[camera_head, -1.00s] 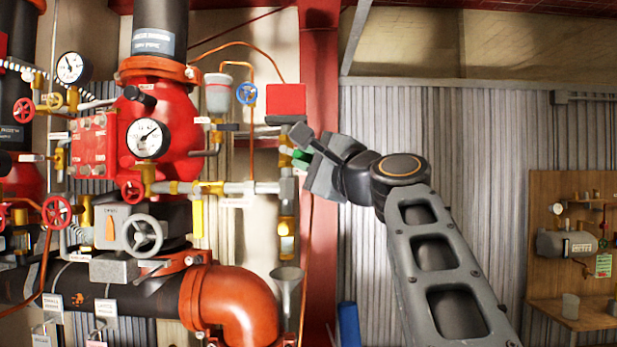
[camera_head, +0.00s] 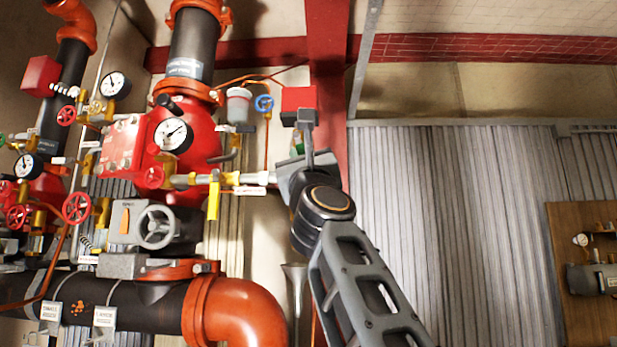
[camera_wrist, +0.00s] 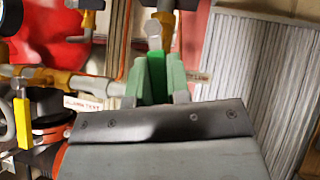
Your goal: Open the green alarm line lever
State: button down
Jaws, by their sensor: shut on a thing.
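The green alarm line lever (camera_wrist: 156,76) stands upright in the middle of the wrist view, below a brass valve fitting. My gripper (camera_wrist: 156,88) has one finger on each side of it and is shut on it. In the head view, my gripper (camera_head: 298,158) is at the right end of the horizontal brass and grey pipe, below the red box. Only a bit of green (camera_head: 298,146) shows there; my gripper and wrist hide the rest.
A yellow lever (camera_head: 213,200) hangs left of my gripper, and a white label tag (camera_wrist: 84,105) hangs nearby. The red valve body (camera_head: 195,140), gauge (camera_head: 173,135) and red post (camera_head: 329,70) are close. Right of my arm, the corrugated wall (camera_head: 450,200) leaves free room.

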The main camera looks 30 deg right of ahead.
jog(key=shift+w+a+m+g+h+b, duration=0.1)
jog(key=shift+a+m+g+h+b, duration=0.2)
jog(key=shift+m+h, duration=0.9)
jog(key=shift+w+a+m+g+h+b, duration=0.1)
jog(key=shift+m+g+h, duration=0.35)
jog(key=shift+m+h, duration=0.7)
jog(key=shift+a+m+g+h+b, duration=0.2)
jog(key=shift+m+g+h, duration=0.15)
jog(key=shift+m+h, duration=0.8)
jog(key=shift+m, duration=0.5)
jog(key=c, duration=1.1)
grip_release()
jog(key=shift+w, duration=0.1)
jog(key=shift+b+v, duration=4.8)
jog(key=shift+v, duration=2.15)
